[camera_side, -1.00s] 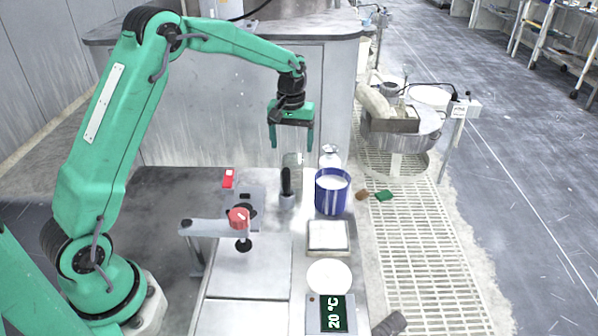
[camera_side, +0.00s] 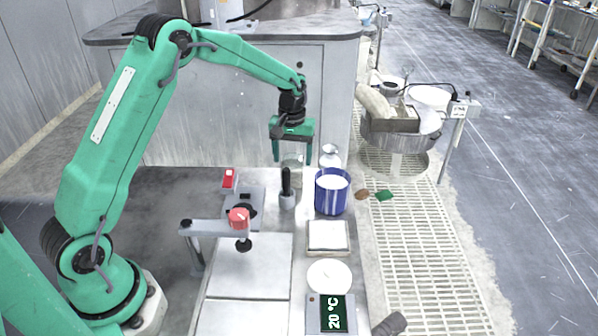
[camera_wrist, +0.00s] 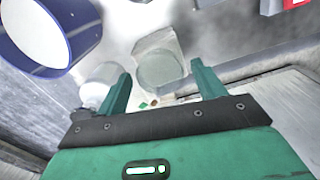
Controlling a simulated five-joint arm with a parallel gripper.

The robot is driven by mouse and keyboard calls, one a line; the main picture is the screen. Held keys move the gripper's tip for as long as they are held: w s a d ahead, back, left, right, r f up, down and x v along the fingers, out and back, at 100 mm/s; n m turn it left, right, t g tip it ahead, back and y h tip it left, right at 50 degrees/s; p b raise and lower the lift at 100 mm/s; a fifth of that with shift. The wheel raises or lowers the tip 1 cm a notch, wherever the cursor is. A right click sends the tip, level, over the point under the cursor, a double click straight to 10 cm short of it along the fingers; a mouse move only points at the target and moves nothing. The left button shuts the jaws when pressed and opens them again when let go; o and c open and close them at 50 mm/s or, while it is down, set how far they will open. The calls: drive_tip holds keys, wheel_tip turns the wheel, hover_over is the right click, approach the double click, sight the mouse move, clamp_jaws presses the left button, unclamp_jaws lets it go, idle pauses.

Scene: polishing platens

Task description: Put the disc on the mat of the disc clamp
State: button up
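My gripper (camera_side: 292,162) is open, with its fingers pointing down at the back of the bench. A clear, round glass-like piece (camera_side: 291,159) shows at the level of the fingertips; I cannot tell for sure that it is the disc. In the wrist view this round piece (camera_wrist: 160,72) shows between the open fingers (camera_wrist: 160,78), and no contact is visible. The clamp appears to be the grey arm with a red knob (camera_side: 239,217) and a dark pad below it, left of the middle. The mat is not clearly made out.
A black upright handle (camera_side: 286,184) stands just in front of the gripper. A blue-rimmed container (camera_side: 332,192) and a clear bottle (camera_side: 330,157) are to its right. A square white tray (camera_side: 328,236), a white round plate (camera_side: 329,277) and a temperature display (camera_side: 334,314) are nearer.

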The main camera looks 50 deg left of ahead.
sight(294, 160)
drive_tip(key=c, duration=0.9)
drive_tip(key=shift+c, duration=0.2)
drive_tip(key=shift+r, duration=0.2)
drive_tip(key=shift+r, duration=0.6)
drive_tip(key=r, duration=0.1)
drive_tip(key=d+r, duration=0.1)
drive_tip(key=r, duration=0.1)
drive_tip(key=shift+s+r, duration=0.1)
drive_tip(key=s+d+r, duration=0.4)
drive_tip(key=d+r, duration=0.2)
drive_tip(key=d, duration=0.3)
drive_tip(key=shift+d+r, duration=0.15)
drive_tip(key=shift+d, duration=0.25)
drive_tip(key=shift+s, duration=0.2)
drive_tip(key=s+a+r+m, duration=0.2)
drive_tip(key=s+a+m, duration=0.1)
drive_tip(key=s+m, duration=0.4)
drive_tip(key=shift+s, duration=0.3)
